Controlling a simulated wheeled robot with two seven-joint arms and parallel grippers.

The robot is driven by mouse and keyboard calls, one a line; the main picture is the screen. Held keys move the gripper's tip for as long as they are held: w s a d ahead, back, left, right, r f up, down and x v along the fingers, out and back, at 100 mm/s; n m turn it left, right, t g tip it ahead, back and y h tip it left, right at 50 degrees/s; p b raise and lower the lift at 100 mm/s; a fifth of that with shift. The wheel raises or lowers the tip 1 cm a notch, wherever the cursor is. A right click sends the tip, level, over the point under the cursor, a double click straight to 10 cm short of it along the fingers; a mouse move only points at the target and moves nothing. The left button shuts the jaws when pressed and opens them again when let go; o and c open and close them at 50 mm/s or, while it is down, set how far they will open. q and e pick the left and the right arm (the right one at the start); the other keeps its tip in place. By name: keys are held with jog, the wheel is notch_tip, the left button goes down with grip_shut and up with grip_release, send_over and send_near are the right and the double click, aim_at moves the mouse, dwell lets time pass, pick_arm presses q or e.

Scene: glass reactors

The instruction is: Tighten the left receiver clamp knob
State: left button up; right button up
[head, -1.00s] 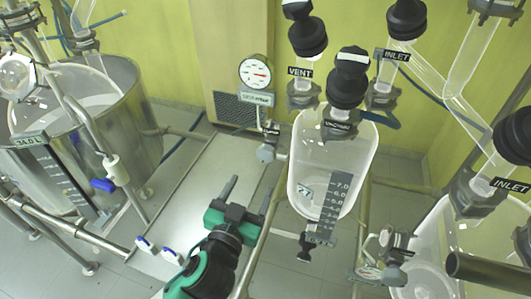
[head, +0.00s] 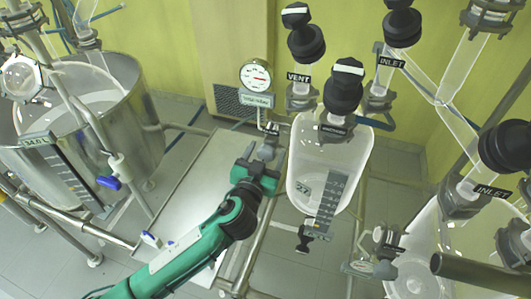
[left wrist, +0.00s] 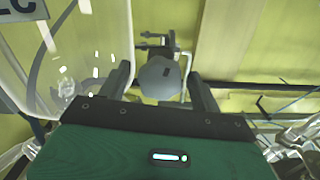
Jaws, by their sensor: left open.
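The receiver (head: 318,185) is a clear glass vessel with a measuring scale, right of my left gripper in the head view. A grey rounded knob (head: 267,150) is at its left side, below the pressure gauge (head: 256,76). My left gripper (head: 262,154) is open at this knob and partly hides it. In the left wrist view, the knob (left wrist: 160,77) shows between the two dark fingers of the gripper (left wrist: 159,80), with gaps on both sides. I cannot tell how far the fingers reach along it. My right gripper is not in view.
Black caps (head: 343,88) and glass fittings crowd above the receiver. A steel tank (head: 135,130) stands at the left. A pale flat panel (head: 195,185) lies below my left arm. Another glass vessel (head: 420,245) is at the lower right.

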pick_arm(q)
jog(key=c, duration=1)
